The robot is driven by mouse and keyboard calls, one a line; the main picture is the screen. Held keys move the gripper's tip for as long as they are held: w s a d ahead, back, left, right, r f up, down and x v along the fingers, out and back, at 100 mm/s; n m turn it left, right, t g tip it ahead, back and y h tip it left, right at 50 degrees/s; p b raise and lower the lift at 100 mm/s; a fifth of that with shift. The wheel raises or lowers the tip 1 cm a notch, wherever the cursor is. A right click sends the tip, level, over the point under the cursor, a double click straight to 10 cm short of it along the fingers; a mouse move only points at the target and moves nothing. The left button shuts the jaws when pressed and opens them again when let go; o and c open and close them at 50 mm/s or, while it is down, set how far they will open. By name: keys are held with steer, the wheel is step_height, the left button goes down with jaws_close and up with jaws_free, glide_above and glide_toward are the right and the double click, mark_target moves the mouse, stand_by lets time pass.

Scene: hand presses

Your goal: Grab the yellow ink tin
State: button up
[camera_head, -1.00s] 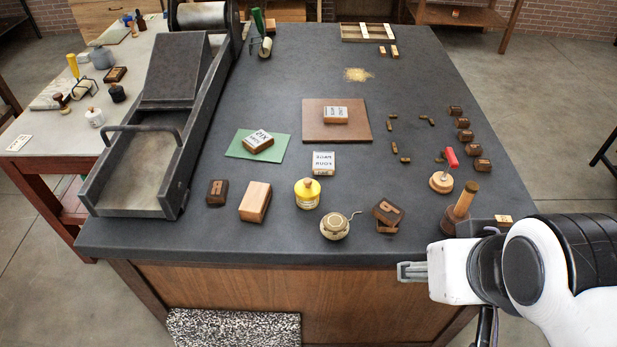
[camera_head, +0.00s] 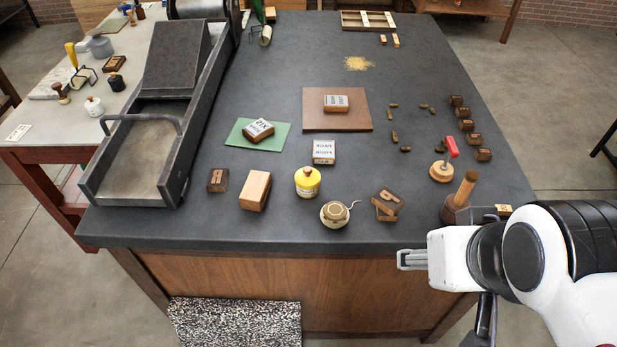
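The yellow ink tin (camera_head: 307,183) stands upright near the front of the dark table, with a pale label on its side and a brownish knob on top. My gripper (camera_head: 404,259) is at the lower right, by the table's front edge, pointing left. It is well to the right of the tin and nearer the camera, apart from it. The finger parts look close together, but from this side I cannot tell whether they are open or shut. Nothing shows in the gripper.
A pale wood block (camera_head: 255,190) stands left of the tin, and a twine ball (camera_head: 335,214) sits close at its front right. A dark block pair (camera_head: 387,205) and a wooden-handled tool (camera_head: 459,196) stand further right. A white-topped block (camera_head: 324,152) lies behind the tin.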

steer(key=shift+o, duration=0.4)
steer(key=shift+o, duration=1)
steer(key=shift+w, duration=0.1)
